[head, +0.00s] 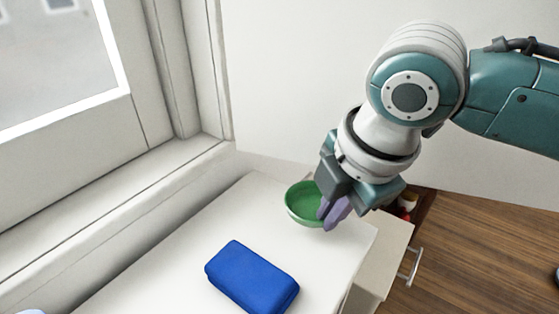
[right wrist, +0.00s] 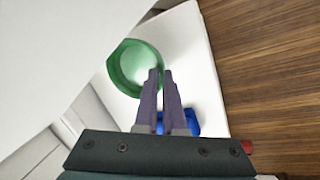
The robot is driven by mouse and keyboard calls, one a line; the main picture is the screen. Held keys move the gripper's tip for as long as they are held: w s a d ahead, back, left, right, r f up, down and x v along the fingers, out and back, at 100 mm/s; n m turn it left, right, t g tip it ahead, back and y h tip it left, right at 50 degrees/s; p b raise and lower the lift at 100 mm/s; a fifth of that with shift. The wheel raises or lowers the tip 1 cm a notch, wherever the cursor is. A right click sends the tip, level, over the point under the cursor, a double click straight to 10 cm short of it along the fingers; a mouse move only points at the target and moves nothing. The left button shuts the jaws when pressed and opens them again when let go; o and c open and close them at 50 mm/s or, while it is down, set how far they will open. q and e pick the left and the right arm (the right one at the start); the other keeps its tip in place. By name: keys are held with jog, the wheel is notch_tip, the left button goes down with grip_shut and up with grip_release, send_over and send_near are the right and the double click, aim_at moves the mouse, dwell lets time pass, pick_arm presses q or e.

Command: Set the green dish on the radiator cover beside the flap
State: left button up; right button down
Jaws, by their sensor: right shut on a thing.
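The green dish (head: 303,203) is a round, shallow bowl at the far right corner of the white radiator cover top (head: 190,240), close to the wall. My right gripper (head: 329,212) is shut on the dish's near right rim with its purple fingers. The dish (right wrist: 132,68) also shows in the right wrist view at the tips of the fingers (right wrist: 160,78). I cannot tell whether the dish touches the top or hangs just above it. A pale panel with a metal handle (head: 416,266), possibly the flap, stands out at the cover's right side. My left gripper is out of view.
A blue case (head: 252,277) lies on the white top in front of the dish. A window frame and sill (head: 110,195) run along the left. Small red and yellow things (head: 406,204) show behind the panel. Wooden floor (head: 480,250) lies to the right.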

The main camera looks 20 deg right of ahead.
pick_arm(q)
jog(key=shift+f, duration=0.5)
pick_arm(e)
jog(key=shift+s+f, duration=0.15)
jog(key=shift+f, duration=1.2)
jog(key=shift+f, duration=0.1)
jog(key=c, duration=1)
grip_release()
jog(key=a+p+v, duration=0.1)
jog(key=p+v, duration=0.3)
jog(key=v, duration=0.8)
jog(key=s+a+f+m+y, duration=0.2)
jog(key=s+a+m, duration=0.2)
jog(key=s+m, duration=0.35)
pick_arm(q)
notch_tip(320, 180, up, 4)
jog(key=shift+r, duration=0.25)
pick_arm(e)
jog(key=s+d+f+m+h, duration=0.2)
jog(key=s+d+m, duration=0.5)
jog(key=m, duration=0.3)
jog(key=shift+s+d, duration=0.35)
jog(key=shift+s, duration=0.2)
